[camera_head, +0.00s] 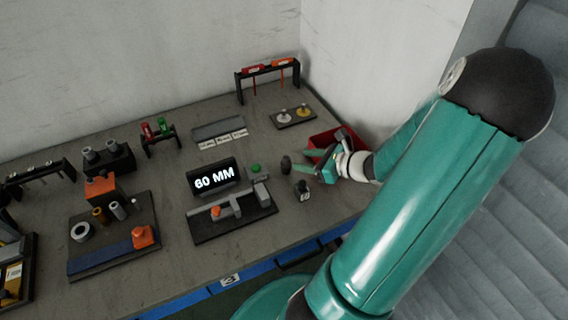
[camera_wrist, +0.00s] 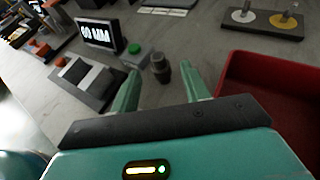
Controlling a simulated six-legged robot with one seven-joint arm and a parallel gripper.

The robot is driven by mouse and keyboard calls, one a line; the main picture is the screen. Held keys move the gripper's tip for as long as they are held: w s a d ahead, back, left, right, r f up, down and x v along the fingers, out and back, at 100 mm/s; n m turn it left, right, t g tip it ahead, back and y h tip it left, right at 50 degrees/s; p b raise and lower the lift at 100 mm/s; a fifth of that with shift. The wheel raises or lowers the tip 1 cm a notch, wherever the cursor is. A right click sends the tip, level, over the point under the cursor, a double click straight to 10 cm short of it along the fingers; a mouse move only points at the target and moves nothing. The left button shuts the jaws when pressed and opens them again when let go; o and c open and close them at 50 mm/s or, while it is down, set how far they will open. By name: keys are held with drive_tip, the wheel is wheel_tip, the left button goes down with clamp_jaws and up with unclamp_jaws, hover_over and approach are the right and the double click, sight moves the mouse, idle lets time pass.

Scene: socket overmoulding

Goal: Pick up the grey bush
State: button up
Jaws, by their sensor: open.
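A small dark grey, stepped round piece, which looks like the grey bush (camera_wrist: 160,68), stands on the bench in the wrist view. It lies between and just beyond my fingertips. In the head view a dark grey piece (camera_head: 286,164) stands just left of my fingertips and appears to be the same one. My gripper (camera_wrist: 159,76) is open, with its two teal fingers apart and nothing held; it also shows in the head view (camera_head: 308,164). Whether a finger touches the piece cannot be told.
A red bin (camera_wrist: 275,95) stands close right of my gripper. A black block marked 60 (camera_head: 303,190) stands in front of it. The 60 MM display (camera_head: 212,177) and a fixture with a green button (camera_head: 255,168) are to the left. A tray (camera_head: 112,235) holds other grey cylinders.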

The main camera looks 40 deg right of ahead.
sight(287, 158)
drive_tip(key=x, duration=0.9)
drive_tip(key=shift+a+r, duration=0.1)
drive_tip(key=shift+a, duration=0.1)
clamp_jaws()
drive_tip(key=shift+r, duration=0.2)
